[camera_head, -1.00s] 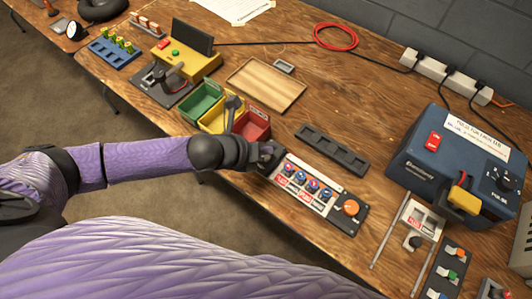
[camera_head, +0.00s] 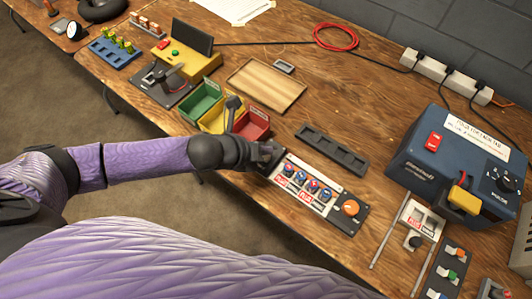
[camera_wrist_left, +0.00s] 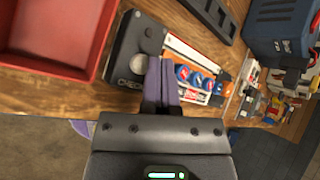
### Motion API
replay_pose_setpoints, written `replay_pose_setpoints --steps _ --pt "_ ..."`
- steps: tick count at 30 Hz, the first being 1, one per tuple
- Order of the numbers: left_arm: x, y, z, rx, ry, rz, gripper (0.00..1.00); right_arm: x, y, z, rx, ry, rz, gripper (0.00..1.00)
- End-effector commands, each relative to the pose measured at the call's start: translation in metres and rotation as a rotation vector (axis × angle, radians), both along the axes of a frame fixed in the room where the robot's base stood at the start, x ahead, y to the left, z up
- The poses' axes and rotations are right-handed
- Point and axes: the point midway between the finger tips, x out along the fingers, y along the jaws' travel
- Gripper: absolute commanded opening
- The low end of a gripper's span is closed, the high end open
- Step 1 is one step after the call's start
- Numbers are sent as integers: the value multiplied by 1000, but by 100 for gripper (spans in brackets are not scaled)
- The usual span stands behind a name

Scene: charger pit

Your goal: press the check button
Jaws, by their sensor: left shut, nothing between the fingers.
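The check button is a pale grey round button (camera_wrist_left: 146,66) on the black left end of the long control panel (camera_head: 325,210), beside printed letters reading "CHEC". My left gripper (camera_wrist_left: 163,82) is shut and empty in the left wrist view, with its fingertips just beside the button in the picture. I cannot tell whether they touch the panel. In the head view my left gripper (camera_head: 270,156) covers the panel's left end and hides the button. The panel also carries several blue-and-red round pieces and an orange knob (camera_head: 351,207). My right gripper is not in view.
A red bin (camera_head: 252,125) stands close to my left gripper, with yellow and green bins beyond. An empty black slotted tray (camera_head: 331,150) lies behind the panel. A dark blue power box (camera_head: 412,165) stands to the right. Bare wood lies between tray and box.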

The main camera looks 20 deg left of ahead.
Motion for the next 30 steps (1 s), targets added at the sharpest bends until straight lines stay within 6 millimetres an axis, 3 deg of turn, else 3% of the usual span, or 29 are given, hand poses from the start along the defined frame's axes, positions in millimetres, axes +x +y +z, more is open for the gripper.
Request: replay_pose_setpoints --steps 30 --pt "0 0 -10 0 0 0 0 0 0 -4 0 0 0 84"
